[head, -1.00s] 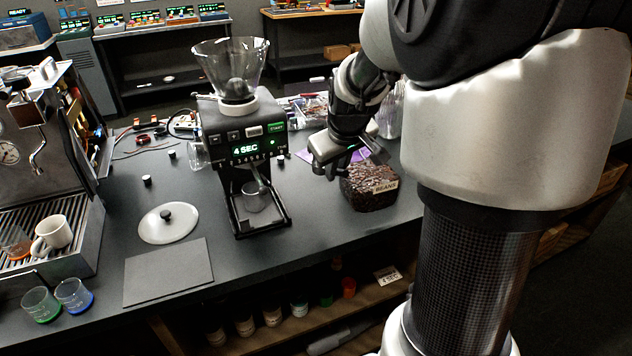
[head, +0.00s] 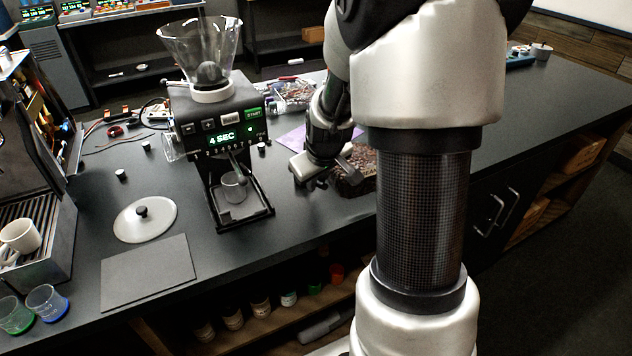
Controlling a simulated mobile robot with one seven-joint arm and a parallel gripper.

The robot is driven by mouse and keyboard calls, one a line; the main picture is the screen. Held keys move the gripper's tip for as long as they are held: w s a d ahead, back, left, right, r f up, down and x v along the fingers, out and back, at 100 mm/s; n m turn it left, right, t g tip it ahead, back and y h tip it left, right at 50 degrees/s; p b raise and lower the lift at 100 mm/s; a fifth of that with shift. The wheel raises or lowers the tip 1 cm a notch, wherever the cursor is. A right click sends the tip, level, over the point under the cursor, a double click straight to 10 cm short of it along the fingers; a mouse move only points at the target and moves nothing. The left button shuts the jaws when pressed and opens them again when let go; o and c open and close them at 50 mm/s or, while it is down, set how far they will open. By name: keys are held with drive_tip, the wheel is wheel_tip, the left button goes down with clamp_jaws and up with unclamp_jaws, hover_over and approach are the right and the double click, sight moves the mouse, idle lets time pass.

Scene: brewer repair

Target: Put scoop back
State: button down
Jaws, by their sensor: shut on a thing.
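My gripper (head: 326,176) is low over the counter, just right of the grinder, at the left edge of the bean container (head: 352,187). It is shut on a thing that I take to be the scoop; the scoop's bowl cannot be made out. The bean container is full of dark beans, and my arm covers its right part and most of its label. Whether the held thing touches the beans is not clear.
The grinder (head: 215,125) with its clear hopper (head: 200,52) stands left of my gripper. A white lid (head: 145,219) and a dark mat (head: 148,272) lie further left. A purple sheet (head: 293,139) lies behind my gripper.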

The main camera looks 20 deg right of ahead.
drive_tip(key=c, duration=1.8)
unclamp_jaws()
drive_tip(key=shift+f, duration=0.1)
drive_tip(key=shift+o, duration=0.2)
drive_tip(key=shift+s+r, duration=0.15)
drive_tip(key=shift+r, duration=0.4)
drive_tip(key=p+v, duration=0.1)
drive_tip(key=v, duration=1)
drive_tip(key=shift+s, duration=0.1)
